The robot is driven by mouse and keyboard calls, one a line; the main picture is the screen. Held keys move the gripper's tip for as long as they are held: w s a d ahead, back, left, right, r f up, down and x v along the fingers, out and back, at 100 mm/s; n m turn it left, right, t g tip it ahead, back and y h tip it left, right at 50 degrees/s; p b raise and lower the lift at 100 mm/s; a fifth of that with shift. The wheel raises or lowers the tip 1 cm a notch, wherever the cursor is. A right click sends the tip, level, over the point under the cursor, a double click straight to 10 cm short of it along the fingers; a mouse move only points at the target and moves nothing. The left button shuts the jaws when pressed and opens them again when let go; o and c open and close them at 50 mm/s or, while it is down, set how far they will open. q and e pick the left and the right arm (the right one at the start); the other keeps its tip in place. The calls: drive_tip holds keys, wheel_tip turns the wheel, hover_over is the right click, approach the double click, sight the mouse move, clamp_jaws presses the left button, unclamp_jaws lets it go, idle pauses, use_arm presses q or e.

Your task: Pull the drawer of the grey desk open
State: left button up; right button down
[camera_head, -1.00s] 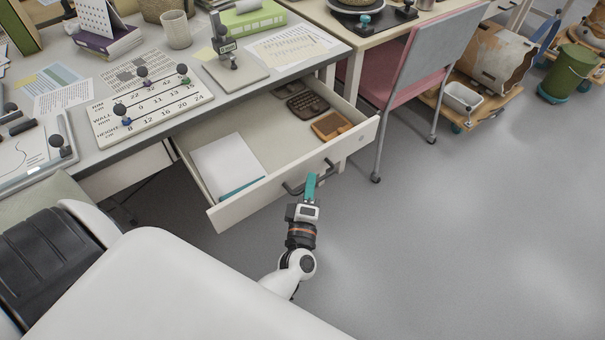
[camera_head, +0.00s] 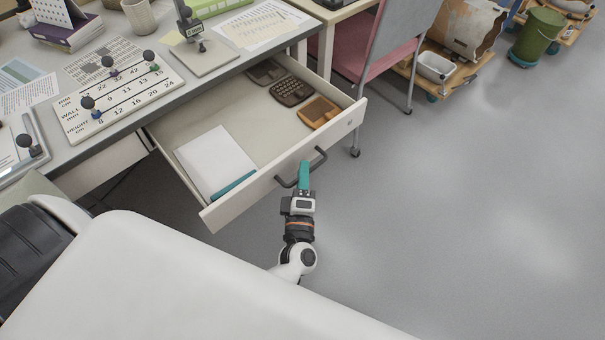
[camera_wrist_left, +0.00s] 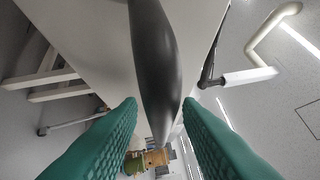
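The grey desk (camera_head: 152,128) fills the upper left of the head view. Its white drawer (camera_head: 250,194) stands well out from it, with the inside showing. The dark bar handle (camera_head: 319,159) sits on the drawer front. My left gripper (camera_head: 305,166) is at the handle, its teal fingers pointing to the drawer front. In the left wrist view the handle (camera_wrist_left: 154,65) runs between the two green fingers (camera_wrist_left: 160,104), with little gap on either side, so the gripper looks shut on it. My right gripper is not in view.
A pink and grey chair (camera_head: 365,50) stands close to the drawer's right side. The floor (camera_head: 460,220) at the right and front is clear.

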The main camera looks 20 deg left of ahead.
use_arm(q)
drive_tip(key=v, duration=1.2)
idle(0.4)
